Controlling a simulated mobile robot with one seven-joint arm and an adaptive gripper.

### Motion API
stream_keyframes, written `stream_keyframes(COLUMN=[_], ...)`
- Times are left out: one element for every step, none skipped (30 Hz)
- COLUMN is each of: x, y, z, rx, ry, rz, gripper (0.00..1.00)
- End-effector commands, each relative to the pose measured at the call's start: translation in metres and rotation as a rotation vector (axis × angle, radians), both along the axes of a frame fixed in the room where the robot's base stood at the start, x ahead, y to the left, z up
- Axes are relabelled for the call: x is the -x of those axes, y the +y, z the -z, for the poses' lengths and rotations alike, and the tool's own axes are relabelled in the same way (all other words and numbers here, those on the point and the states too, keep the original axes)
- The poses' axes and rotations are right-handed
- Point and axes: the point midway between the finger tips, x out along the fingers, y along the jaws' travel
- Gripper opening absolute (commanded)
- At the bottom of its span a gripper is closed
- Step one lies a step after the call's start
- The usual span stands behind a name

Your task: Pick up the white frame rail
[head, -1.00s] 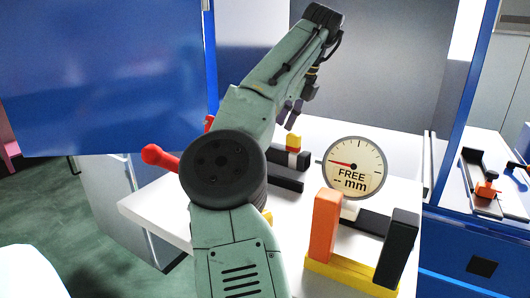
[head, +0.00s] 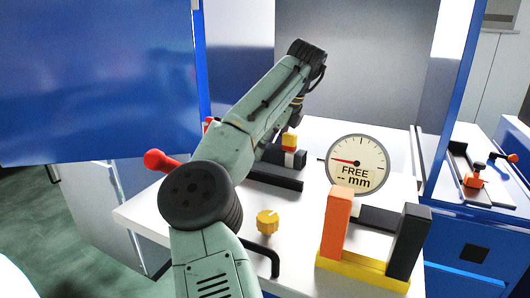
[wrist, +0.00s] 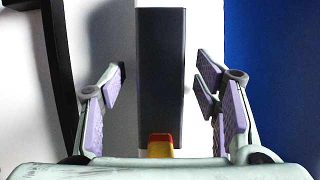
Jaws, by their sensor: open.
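My gripper (wrist: 161,84) is open in the wrist view, its purple-padded fingers apart on either side of a dark grey bar (wrist: 161,62). I see clear gaps between the bar and both fingers. A yellow and red block (wrist: 160,146) shows at the near end of the bar. In the head view my arm covers most of the gripper. There a small white part (head: 289,159) sits among dark blocks under a yellow and red block (head: 289,140). I cannot tell whether this white part is the white frame rail, and no other piece is clearly that rail.
A round gauge (head: 357,163) reading "FREE -- mm" stands behind a yellow base (head: 362,273) with orange (head: 336,222) and black (head: 408,242) posts. A yellow knob (head: 267,222) and a black handle (head: 270,256) are near my arm.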

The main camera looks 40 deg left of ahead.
Motion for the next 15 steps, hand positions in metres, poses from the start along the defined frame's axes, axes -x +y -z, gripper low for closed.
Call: stream_keyframes(x=[0.0001,0.0001,0.0001,0.0001,0.0001,0.0001,0.0001,0.0001,0.0002,0.0002,0.0002,0.0002,0.0001,0.0001,0.0001], y=[0.0001,0.0001,0.0002,0.0002,0.0002,0.0002,0.0002,0.0003,0.0002,0.0002,0.0002,0.0002,0.0003,0.0003,0.0002], z=[0.0,0.0,-0.0001,-0.0001,-0.0001,-0.0001,-0.0001,-0.0001,-0.0001,-0.0001,-0.0001,-0.0002,-0.0001,-0.0001,-0.0002], rx=[0.0,0.0,0.0,0.0,0.0,0.0,0.0,0.0,0.0,0.0,0.0,0.0,0.0,0.0,0.0], ry=[0.0,0.0,0.0,0.0,0.0,0.0,0.0,0.0,0.001,0.001,0.0,0.0,0.001,0.001,0.0], rz=[0.0,0.0,0.0,0.0,0.0,0.0,0.0,0.0,0.0,0.0,0.0,0.0,0.0,0.0,0.0], gripper=[0.57,0.57,0.57,0.55,0.53,0.5,0.48,0.46,0.43,0.41,0.39,0.37,0.35,0.33,0.3])
